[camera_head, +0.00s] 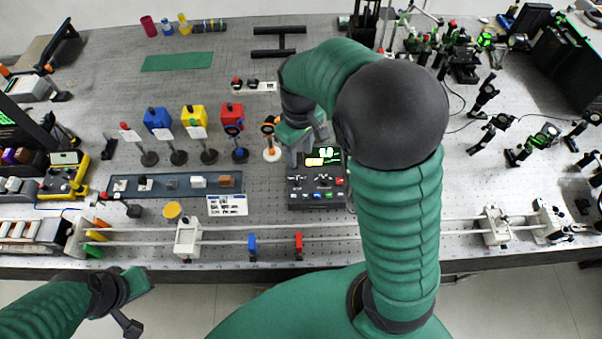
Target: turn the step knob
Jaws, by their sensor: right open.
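A dark control box (315,200) with a small lit display (323,158) stands near the middle of the bench. Small dark knobs or switches and coloured buttons show on its face. I cannot read the labels, so I cannot tell which one is the step knob. My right gripper (306,153) is open, above the box's back left part beside the display. Its fingers point down and hide part of the box; whether they touch anything is unclear. My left gripper (132,302) hangs at the lower left, in front of the bench edge and far from the box. Its jaw opening is unclear.
A rail (340,239) with carriages and blue and red clamps runs along the front edge. Left of the box stand several posts, a printed card (227,205) and a tray (160,185) of small parts. Optics mounts crowd the right. My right arm hides the area right of the box.

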